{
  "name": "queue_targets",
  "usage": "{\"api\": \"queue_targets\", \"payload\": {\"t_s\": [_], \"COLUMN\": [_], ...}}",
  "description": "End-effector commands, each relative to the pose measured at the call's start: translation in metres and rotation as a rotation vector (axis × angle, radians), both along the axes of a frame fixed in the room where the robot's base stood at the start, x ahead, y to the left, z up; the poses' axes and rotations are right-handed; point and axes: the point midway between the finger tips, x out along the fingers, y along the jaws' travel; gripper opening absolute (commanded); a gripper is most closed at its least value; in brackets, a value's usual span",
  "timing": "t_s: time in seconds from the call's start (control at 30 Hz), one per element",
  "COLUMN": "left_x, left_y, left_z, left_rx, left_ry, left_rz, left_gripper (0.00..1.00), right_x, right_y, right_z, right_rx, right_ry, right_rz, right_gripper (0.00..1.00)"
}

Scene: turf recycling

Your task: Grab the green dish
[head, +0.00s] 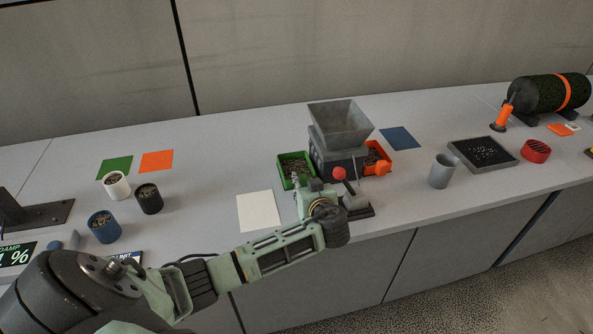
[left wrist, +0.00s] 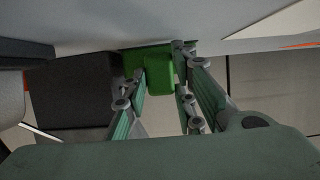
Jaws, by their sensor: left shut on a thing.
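The green dish (head: 283,163) is a small rectangular tray with brown granular stuff in it. It stands on the counter just left of the grey hopper machine. My left gripper (head: 298,185) reaches in from the left and is at the dish's near side. In the left wrist view, the fingers of my left gripper (left wrist: 163,78) are shut on a green part of the dish (left wrist: 158,83). The arm's wrist hides some of the counter beside the machine. My right gripper is in neither view.
The hopper machine (head: 338,125) stands right beside the dish, with an orange dish (head: 384,157) on its other side. A white sheet (head: 259,212) lies left of my gripper. Cups (head: 104,228) stand farther left. A grey cup (head: 441,171) and a black tray (head: 457,147) are right.

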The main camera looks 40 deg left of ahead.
Motion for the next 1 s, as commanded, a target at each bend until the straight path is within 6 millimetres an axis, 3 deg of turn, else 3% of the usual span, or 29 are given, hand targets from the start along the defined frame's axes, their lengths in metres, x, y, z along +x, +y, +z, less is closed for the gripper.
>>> {"api": "queue_targets", "payload": {"t_s": [0.13,0.57,0.77,1.0], "left_x": [0.000,0.000,0.001,0.001], "left_y": [0.000,0.000,-0.001,-0.001], "left_z": [0.000,0.010,0.038,0.087], "left_rx": [0.000,-0.001,-0.003,-0.003], "left_ry": [0.000,-0.003,-0.005,-0.008], "left_rz": [0.000,0.001,0.000,0.000], "left_gripper": [0.00,0.00,0.00,0.00], "right_x": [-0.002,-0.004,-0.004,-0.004], "right_y": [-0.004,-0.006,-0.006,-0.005], "right_z": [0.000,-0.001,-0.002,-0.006], "right_rx": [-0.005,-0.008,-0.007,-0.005], "right_ry": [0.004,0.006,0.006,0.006], "right_rz": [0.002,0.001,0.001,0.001], "right_gripper": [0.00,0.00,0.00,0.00]}}
